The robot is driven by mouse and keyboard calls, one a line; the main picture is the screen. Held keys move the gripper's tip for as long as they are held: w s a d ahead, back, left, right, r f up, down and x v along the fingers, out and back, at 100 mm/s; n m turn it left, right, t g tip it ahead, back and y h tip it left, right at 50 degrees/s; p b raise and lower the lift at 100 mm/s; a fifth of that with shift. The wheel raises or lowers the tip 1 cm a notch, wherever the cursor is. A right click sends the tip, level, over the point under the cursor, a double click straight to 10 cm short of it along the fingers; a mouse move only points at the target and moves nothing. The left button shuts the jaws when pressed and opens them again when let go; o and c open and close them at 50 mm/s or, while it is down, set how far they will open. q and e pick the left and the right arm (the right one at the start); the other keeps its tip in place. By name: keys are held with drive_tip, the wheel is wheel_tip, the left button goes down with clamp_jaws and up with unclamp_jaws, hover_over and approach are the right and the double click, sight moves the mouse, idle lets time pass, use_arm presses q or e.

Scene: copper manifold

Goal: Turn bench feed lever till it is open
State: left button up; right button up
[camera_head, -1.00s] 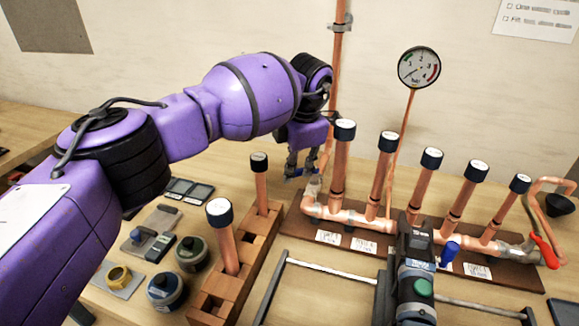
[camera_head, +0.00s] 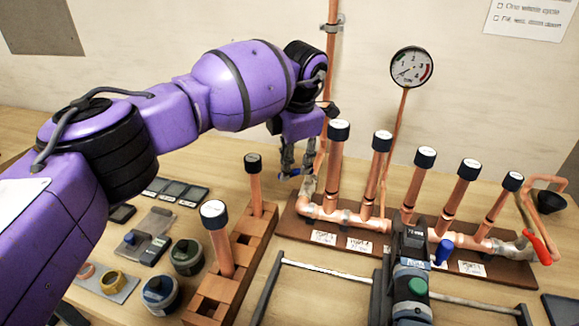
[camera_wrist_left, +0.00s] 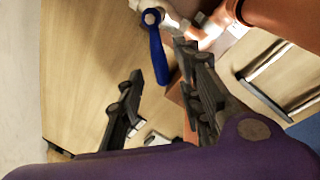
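A copper manifold (camera_head: 345,215) with several upright capped pipes lies on a brown board. A blue lever (camera_wrist_left: 157,50) shows in the left wrist view, on a pale fitting by the manifold's left end. In the head view only a little blue shows around the fingers. My left gripper (camera_head: 297,160) reaches down at that end. In the left wrist view its fingers (camera_wrist_left: 160,72) are apart, and the lever lies across the gap ahead of them. I cannot tell whether they touch it. A red lever (camera_head: 538,247) is at the manifold's right end. My right gripper is not in view.
A round gauge (camera_head: 411,67) stands behind the manifold. A wooden block rack (camera_head: 233,270) with two capped pipes is left of it. A dark tool with a green button (camera_head: 417,287) sits in front, near a rail frame (camera_head: 325,268). Tins and small trays crowd the left.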

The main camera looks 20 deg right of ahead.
use_arm(q)
wheel_tip(320, 180, up, 10)
drive_tip(key=s, duration=0.2)
drive_tip(key=shift+d+f, duration=0.15)
drive_tip(key=shift+f, duration=0.1)
drive_tip(key=shift+w, duration=0.1)
